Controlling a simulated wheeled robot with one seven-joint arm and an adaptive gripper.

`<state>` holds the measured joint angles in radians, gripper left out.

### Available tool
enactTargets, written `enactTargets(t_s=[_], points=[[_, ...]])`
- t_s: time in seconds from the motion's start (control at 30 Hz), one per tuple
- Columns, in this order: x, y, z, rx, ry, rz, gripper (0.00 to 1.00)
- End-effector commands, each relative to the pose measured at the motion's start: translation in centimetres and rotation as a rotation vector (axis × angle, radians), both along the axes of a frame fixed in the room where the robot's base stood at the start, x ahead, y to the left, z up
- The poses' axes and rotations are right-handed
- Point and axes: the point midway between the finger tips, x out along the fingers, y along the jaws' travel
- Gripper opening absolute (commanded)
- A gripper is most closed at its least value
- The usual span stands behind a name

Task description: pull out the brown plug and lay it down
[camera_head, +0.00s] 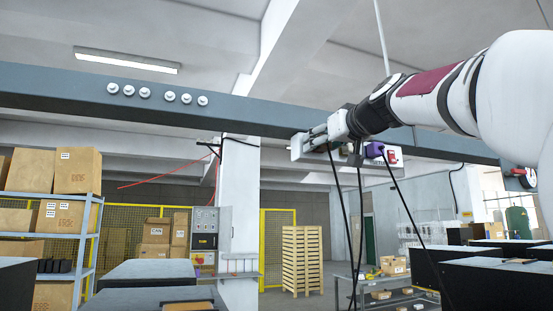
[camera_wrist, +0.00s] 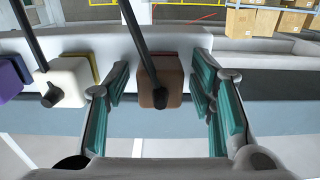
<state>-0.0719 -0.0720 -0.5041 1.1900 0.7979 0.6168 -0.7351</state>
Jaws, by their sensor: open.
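The brown plug (camera_wrist: 172,92) sits at the socket strip in the wrist view, with a black cable running from it. My gripper (camera_wrist: 160,100) is open, with one teal-padded finger on each side of the plug. Gaps show between the pads and the plug. In the head view my gripper (camera_head: 318,136) is at the left part of the white socket strip (camera_head: 297,149) on the overhead beam. I cannot make out the brown plug there behind my gripper.
A white plug (camera_wrist: 62,84) stands close beside my left finger in the wrist view, with a purple plug (camera_wrist: 10,77) beyond it. Black cables (camera_head: 362,215) hang below the strip. The grey beam (camera_head: 240,118) runs across the head view.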

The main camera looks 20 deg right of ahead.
Motion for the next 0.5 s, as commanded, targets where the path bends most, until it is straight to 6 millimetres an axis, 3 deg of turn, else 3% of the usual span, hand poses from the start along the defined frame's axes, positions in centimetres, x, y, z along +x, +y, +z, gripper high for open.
enactTargets(t_s=[0.2,0.4,0.5], points=[[-0.03,0.00,0.03,0.000,0.000,0.000,0.48],[-0.02,0.00,0.03,0.000,0.000,0.000,0.02],[-0.03,0.00,0.05,0.000,-0.001,0.000,0.00]])
